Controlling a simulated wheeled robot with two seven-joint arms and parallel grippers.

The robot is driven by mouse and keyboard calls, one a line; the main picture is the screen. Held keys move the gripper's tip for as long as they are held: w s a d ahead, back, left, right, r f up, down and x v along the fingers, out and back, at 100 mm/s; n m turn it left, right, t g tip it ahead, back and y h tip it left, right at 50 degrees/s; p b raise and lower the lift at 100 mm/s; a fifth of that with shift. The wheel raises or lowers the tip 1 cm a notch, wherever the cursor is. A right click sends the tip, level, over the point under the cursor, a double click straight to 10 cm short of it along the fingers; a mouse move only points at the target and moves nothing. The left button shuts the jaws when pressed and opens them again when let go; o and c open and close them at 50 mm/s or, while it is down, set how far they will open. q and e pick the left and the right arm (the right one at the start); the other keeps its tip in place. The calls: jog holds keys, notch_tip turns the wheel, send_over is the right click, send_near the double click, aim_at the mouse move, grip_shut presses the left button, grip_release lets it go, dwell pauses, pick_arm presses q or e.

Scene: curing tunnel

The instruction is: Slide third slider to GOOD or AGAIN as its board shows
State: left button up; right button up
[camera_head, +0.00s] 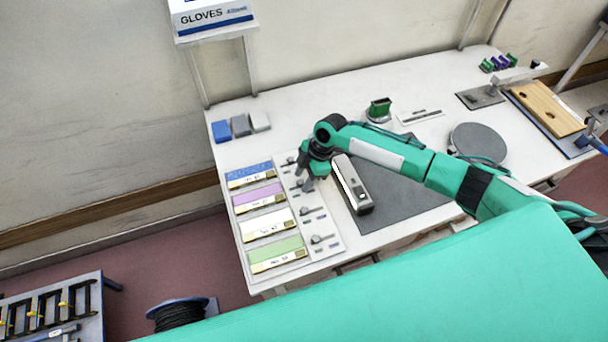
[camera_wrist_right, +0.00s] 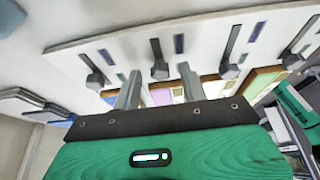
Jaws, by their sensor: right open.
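A panel (camera_head: 327,245) on the table holds blue (camera_head: 249,172), purple (camera_head: 258,196), white (camera_head: 267,222) and green (camera_head: 275,249) boards in a column, with a small grey slider beside each. The third slider (camera_head: 305,211) is beside the white board; in the right wrist view its knob (camera_wrist_right: 230,70) is right of my fingers. The second knob (camera_wrist_right: 160,70) appears between the fingers, apart from both. My right gripper (camera_head: 304,178) is open and empty over the upper sliders; it also shows in the wrist view (camera_wrist_right: 160,85). The boards' print is too small to read. My left gripper is out of view.
A grey mat (camera_head: 405,190) with a metal device (camera_head: 352,185) lies right of the panel. Blue and grey blocks (camera_head: 241,125) stand above it. A round grey plate (camera_head: 478,142) and a wooden board (camera_head: 547,107) lie farther right. A gloves box (camera_head: 210,17) stands on a post.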

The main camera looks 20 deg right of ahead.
jog(key=shift+s, duration=0.1)
jog(key=shift+c, duration=0.2)
grip_shut()
jog(key=shift+a, duration=1.3)
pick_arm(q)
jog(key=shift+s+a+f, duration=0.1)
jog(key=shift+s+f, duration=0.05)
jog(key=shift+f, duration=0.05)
pick_arm(e)
jog(key=shift+o, duration=0.2)
grip_release()
jog(key=shift+a, duration=0.1)
jog(key=shift+d+r+b, duration=0.3)
jog(key=shift+r+b, duration=0.15)
jog(key=shift+r, duration=0.1)
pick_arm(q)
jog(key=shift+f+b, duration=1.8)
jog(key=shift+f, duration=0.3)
pick_arm(e)
jog(key=v, duration=1.2)
jog(key=shift+r, duration=0.3)
